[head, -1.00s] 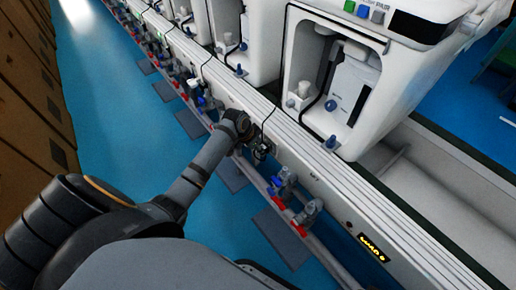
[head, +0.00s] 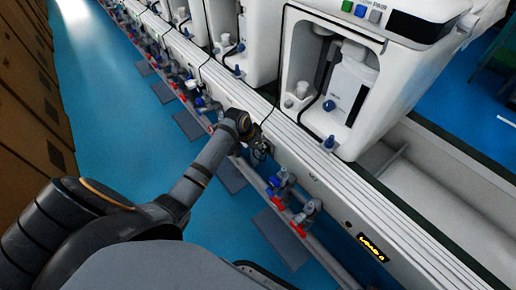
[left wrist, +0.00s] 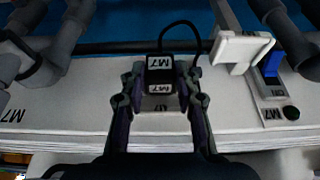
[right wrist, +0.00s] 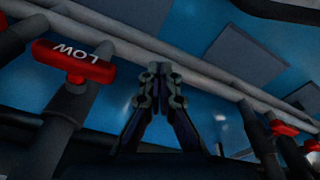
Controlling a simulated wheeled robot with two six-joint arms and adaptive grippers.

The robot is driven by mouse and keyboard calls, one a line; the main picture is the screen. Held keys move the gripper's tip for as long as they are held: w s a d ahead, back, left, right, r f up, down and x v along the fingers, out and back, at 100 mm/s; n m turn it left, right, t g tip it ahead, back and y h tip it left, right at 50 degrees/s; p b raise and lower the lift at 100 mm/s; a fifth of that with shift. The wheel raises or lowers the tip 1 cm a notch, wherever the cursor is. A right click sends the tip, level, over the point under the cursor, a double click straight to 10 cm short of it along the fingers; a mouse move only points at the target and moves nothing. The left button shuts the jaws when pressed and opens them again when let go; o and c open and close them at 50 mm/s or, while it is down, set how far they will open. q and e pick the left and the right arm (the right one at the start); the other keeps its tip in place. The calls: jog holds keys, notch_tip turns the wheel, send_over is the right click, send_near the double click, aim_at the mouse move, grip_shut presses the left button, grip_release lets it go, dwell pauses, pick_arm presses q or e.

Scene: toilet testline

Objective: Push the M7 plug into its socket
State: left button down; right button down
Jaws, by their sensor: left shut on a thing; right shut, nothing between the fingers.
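The M7 plug (left wrist: 160,76) is a black block with white M7 labels and a black cable looping from its top to the right in the left wrist view. My left gripper (left wrist: 160,92) is shut on it, one finger on each side. Just below the plug is a faint M7 marking (left wrist: 161,107) on the white rail; the socket face is hidden, and I cannot tell how far the plug sits in. In the head view my left gripper (head: 259,152) is at the side of the white rail. My right gripper (right wrist: 160,78) is shut and empty in the right wrist view.
A blue switch (left wrist: 271,64) on a plate marked M7 and a white bracket (left wrist: 238,50) lie right of the plug. Grey pipes with a red LOW handle (right wrist: 75,62) are close to my right gripper. White machines (head: 365,75) line the rail (head: 300,160).

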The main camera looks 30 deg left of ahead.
pick_arm(q)
jog(key=shift+w, duration=0.15)
jog(key=c, duration=0.9)
grip_release()
jog(key=v, duration=1.2)
